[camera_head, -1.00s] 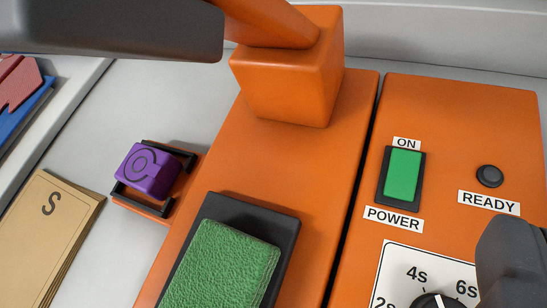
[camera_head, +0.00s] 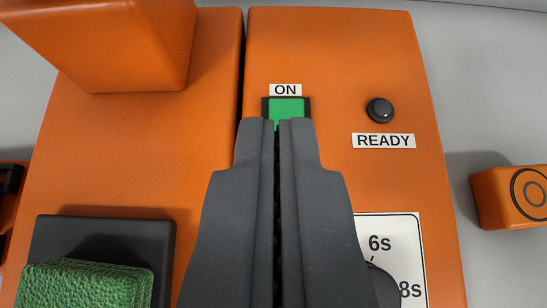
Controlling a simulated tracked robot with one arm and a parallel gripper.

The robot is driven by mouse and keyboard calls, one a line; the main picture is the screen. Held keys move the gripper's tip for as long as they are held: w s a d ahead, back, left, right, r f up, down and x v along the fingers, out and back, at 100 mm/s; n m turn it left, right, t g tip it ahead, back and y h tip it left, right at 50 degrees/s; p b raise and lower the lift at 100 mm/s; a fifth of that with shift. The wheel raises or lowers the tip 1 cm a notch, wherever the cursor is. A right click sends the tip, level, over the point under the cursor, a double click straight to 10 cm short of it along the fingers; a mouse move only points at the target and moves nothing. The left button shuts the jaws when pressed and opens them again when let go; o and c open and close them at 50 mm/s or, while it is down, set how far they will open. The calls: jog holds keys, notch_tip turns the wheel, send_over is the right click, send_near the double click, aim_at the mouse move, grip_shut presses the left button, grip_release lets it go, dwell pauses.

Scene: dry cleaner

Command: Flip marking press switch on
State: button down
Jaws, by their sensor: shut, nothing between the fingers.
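The orange marking press has a control panel (camera_head: 335,50) on its right side. The green power switch (camera_head: 287,109) sits in a black frame under the ON label (camera_head: 285,90). My gripper (camera_head: 277,124) is shut and empty, with its fingertips over the lower part of the switch. The fingers hide the rest of the switch and the POWER label. I cannot tell whether the tips touch the switch. The READY lamp (camera_head: 380,109) is dark.
A dial (camera_head: 382,285) with time marks is partly hidden by my gripper's right side. The press's orange block (camera_head: 110,45) stands at upper left, a green pad (camera_head: 88,284) at lower left. An orange block with rings (camera_head: 512,197) lies at right.

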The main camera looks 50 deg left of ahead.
jog(key=x, duration=0.6)
jog(key=shift+w+a+f, duration=0.1)
jog(key=shift+f, duration=0.1)
jog(key=f, duration=0.3)
jog(key=shift+w+a, duration=0.25)
jog(key=shift+a, duration=0.05)
jog(key=shift+a+f, duration=0.1)
jog(key=shift+f, duration=0.4)
jog(key=shift+w+a+p, duration=0.1)
jog(key=shift+a+p, duration=0.05)
jog(key=shift+p, duration=1.75)
jog(key=shift+f+g+h, duration=0.15)
jog(key=shift+g+h, duration=0.15)
jog(key=shift+b, duration=0.35)
jog(key=shift+s+d+f+b, duration=0.1)
jog(key=shift+s+d+b, duration=0.25)
jog(key=shift+d, duration=0.15)
jog(key=shift+s+d+f, duration=0.1)
jog(key=shift+s+d, duration=0.05)
jog(key=shift+d, duration=0.05)
